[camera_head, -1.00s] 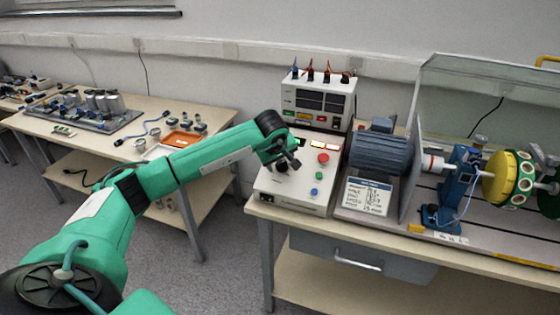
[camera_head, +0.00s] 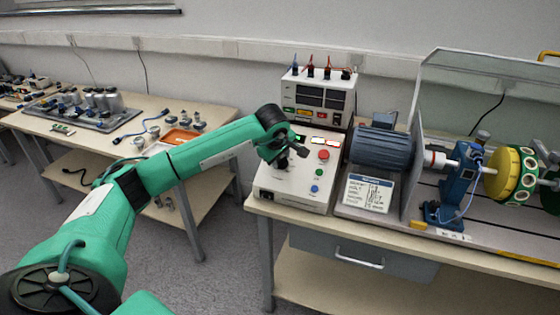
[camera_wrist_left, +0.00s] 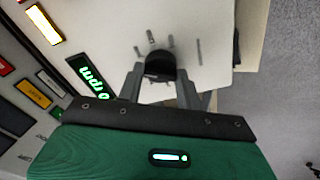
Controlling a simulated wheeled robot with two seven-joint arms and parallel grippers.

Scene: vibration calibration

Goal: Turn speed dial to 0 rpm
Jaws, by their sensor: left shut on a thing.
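The control box (camera_head: 292,186) stands on the bench, its sloped white top carrying the dark speed dial. In the left wrist view the dial (camera_wrist_left: 160,66) sits between the two fingers of my left gripper (camera_wrist_left: 160,82), which is shut on it. Short tick marks surround the dial on the panel. In the head view my left gripper (camera_head: 291,156) is over the left part of the panel and mostly hides the dial. My right gripper is not in view.
A red button (camera_head: 323,155) and smaller green and blue buttons are right of my gripper. A power supply (camera_head: 318,99) with cables stands behind. A blue motor (camera_head: 381,148) and a label card (camera_head: 368,193) are to the right.

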